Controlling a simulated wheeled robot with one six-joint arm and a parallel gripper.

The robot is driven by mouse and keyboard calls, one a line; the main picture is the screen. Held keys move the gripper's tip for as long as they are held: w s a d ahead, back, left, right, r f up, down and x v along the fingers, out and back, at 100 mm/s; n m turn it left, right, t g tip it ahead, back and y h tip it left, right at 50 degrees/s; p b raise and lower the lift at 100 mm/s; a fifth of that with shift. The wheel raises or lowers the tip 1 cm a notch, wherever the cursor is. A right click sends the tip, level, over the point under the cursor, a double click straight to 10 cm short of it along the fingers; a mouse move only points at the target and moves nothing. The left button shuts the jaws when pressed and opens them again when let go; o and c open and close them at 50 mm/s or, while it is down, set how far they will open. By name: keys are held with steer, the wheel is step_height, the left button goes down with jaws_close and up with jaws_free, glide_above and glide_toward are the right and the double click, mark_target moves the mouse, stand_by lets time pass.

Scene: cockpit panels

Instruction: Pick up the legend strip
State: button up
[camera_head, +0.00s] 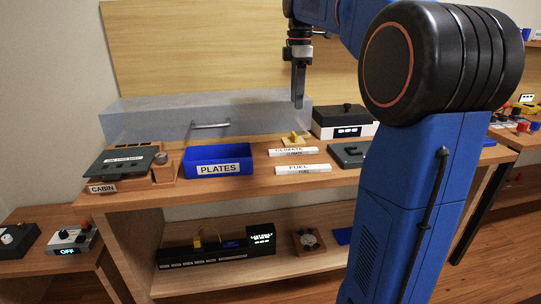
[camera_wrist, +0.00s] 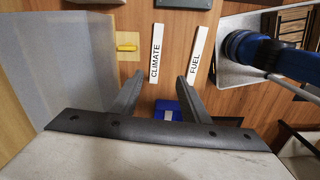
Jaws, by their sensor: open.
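Two white legend strips lie flat on the wooden bench top. One reads CLIMATE (camera_head: 292,152) and the other reads FUEL (camera_head: 303,168), nearer the front edge. In the wrist view, the CLIMATE strip (camera_wrist: 156,52) and the FUEL strip (camera_wrist: 197,56) lie side by side beyond the fingertips. My gripper (camera_head: 299,104) hangs pointing down above the bench, higher than the strips and toward the back. In the wrist view, my gripper (camera_wrist: 158,86) has its fingers spread with nothing between them. Neither strip is touched.
A blue PLATES tray (camera_head: 217,175) stands left of the strips. A yellow piece (camera_head: 295,138) lies just behind the CLIMATE strip. A translucent grey box with a handle (camera_head: 160,120) runs along the back. A black-and-white device (camera_head: 340,124) and a dark green part (camera_head: 345,156) are to the right.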

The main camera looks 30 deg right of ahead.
glide_above(294, 150)
steer(key=a, duration=0.1)
step_height(294, 150, down, 12)
steer(key=shift+s+r, duration=0.1)
steer(key=shift+s, duration=0.05)
steer(key=f, duration=0.2)
steer(key=d+f, duration=0.1)
steer(key=f, duration=0.1)
steer(key=shift+w+f, duration=0.1)
steer(key=shift+w, duration=0.15)
steer(key=shift+f, duration=0.65)
steer(key=shift+c, duration=0.3)
jaws_close()
